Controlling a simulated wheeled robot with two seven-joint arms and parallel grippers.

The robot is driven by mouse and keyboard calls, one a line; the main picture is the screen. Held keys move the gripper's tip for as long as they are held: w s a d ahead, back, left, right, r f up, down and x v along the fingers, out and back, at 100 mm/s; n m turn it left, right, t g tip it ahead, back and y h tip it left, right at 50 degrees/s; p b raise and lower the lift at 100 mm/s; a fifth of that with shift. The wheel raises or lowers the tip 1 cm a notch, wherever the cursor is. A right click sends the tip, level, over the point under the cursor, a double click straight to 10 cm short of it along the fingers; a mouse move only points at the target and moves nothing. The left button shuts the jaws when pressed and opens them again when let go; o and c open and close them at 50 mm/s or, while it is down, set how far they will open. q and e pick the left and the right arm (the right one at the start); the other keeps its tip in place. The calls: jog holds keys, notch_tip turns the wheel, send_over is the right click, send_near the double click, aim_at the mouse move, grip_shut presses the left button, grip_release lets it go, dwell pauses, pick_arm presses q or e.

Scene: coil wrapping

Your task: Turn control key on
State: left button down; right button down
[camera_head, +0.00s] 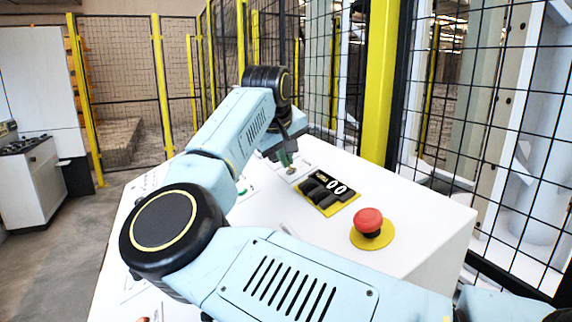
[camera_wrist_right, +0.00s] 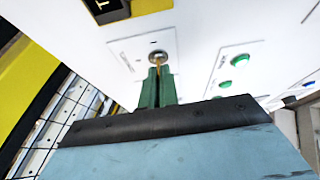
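The control key (camera_wrist_right: 158,66) shows as a thin brass-coloured strip at the round metal key switch (camera_wrist_right: 158,55) on the white panel. My right gripper (camera_wrist_right: 158,72) has its two green fingers close together around the key, with their tips just at the switch. In the head view my right gripper (camera_head: 286,158) points down at the switch (camera_head: 291,170) on the white console (camera_head: 415,200). My arm hides part of the console. The key's turned angle is too small to tell. My left gripper is not in view.
A red emergency button (camera_head: 368,221) on a yellow disc and a black-and-yellow switch block (camera_head: 327,191) stand right of the gripper. Green buttons (camera_wrist_right: 240,60) sit beside the key switch. Wire fencing with yellow posts (camera_head: 380,80) stands behind the console.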

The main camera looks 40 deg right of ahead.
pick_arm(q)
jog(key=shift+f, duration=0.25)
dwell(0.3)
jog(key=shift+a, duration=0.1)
pick_arm(e)
jog(key=c, duration=1.7)
grip_release()
